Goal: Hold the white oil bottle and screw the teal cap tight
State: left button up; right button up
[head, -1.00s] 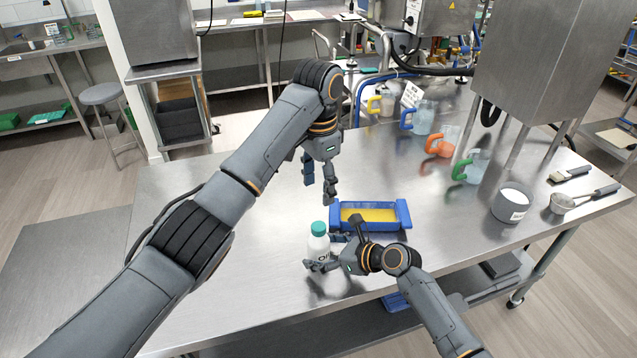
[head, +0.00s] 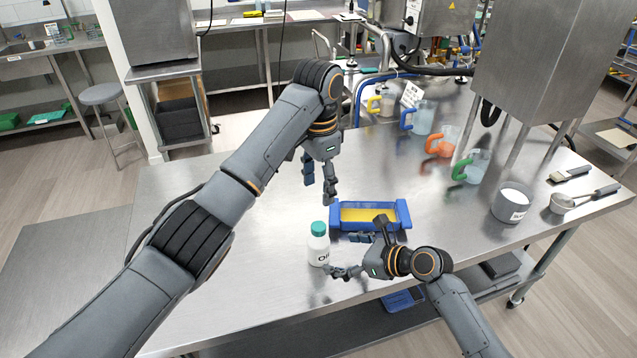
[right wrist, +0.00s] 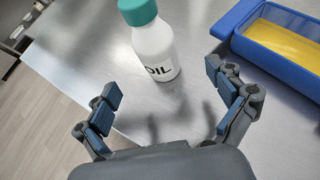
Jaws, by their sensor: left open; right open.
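The white oil bottle (head: 318,250) stands upright on the steel table, with the teal cap (head: 319,228) on its top. In the right wrist view the bottle (right wrist: 156,52) shows "OIL" lettering, and the cap (right wrist: 138,10) is cut by the top edge. I cannot tell how tight the cap is. My right gripper (head: 346,254) is open and empty, to the right of the bottle and apart from it. In the right wrist view its fingers (right wrist: 166,98) are spread, with the bottle beyond them. My left gripper (head: 319,190) is open and empty above the table, behind and higher than the bottle.
A blue tray (head: 405,214) with yellow contents lies just behind my right gripper. The table left of the bottle is clear.

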jog(key=v, duration=0.5)
jog(key=shift+s+d+r, duration=0.15)
jog(key=shift+s+d, duration=0.05)
jog(key=shift+d, duration=0.05)
